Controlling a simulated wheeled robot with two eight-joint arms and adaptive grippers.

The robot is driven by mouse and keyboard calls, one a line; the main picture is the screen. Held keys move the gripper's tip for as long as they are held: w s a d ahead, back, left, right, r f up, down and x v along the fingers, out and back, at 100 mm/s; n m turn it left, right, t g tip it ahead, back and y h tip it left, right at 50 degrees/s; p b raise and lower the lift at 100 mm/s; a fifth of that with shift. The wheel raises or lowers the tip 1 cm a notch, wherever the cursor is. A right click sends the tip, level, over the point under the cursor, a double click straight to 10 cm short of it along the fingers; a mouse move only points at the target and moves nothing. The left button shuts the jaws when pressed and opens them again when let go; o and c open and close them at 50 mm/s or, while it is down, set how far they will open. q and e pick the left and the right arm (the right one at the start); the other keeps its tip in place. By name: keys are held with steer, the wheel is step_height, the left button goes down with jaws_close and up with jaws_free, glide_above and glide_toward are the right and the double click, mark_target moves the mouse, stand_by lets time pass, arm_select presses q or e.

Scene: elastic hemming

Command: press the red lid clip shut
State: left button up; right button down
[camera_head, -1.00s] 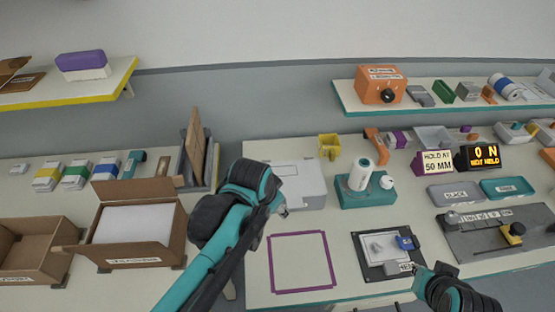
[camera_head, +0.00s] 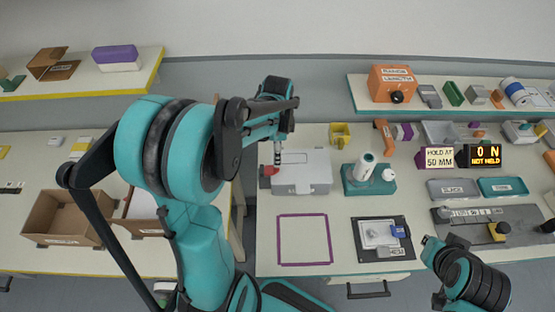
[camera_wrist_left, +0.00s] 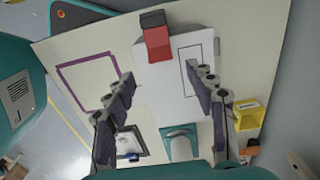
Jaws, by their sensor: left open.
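The red lid clip (camera_head: 268,170) sits at the left edge of a white lidded box (camera_head: 305,174) on the table. In the left wrist view the clip (camera_wrist_left: 158,44) is a red block with a darker top end, at the edge of the box (camera_wrist_left: 178,75). Whether it stands raised or closed is hard to tell. My left gripper (camera_head: 278,152) is above the clip's side of the box, pointing down. In its wrist view the two fingers (camera_wrist_left: 160,78) are spread with nothing between them, and the clip lies beyond them. My right gripper (camera_head: 430,243) is low at the right, its fingers too small to read.
A purple square outline (camera_head: 303,216) marks the table in front of the box. A teal holder with a white spool (camera_head: 362,168) stands right of the box, and a yellow bin (camera_head: 340,136) behind it. A dark board (camera_head: 383,258) lies at front right.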

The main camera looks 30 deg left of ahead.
mark_target(272, 169)
arm_select(q)
step_height(272, 169, down, 7)
steer(key=shift+r+b, duration=0.1)
steer(key=shift+b, duration=0.6)
